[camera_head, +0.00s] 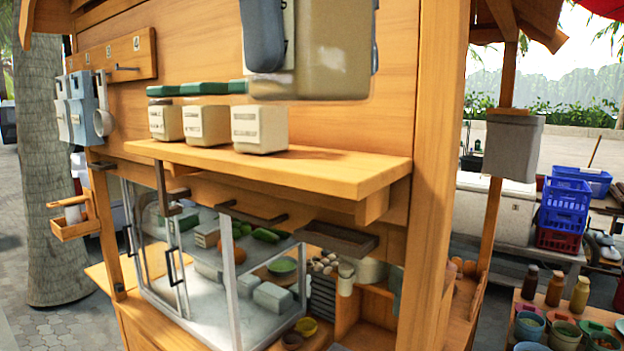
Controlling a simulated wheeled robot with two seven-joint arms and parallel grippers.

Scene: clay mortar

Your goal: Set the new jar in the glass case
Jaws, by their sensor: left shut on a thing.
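A pale label strip shows partly beside the left finger. The jar is above and in front of the shelf. The glass case (232,270) stands below, with a pale frame, clear panes and dark upright handles. White blocks and green produce show inside it or through its panes. I cannot tell whether its doors are open. My right gripper is not in view.
Three cream jars (258,132) with green lids stand on the wooden shelf (330,170) above the case. The shelf's right part is bare. A wooden post (438,190) rises at the right. A small dark tray (338,238) sits below the shelf.

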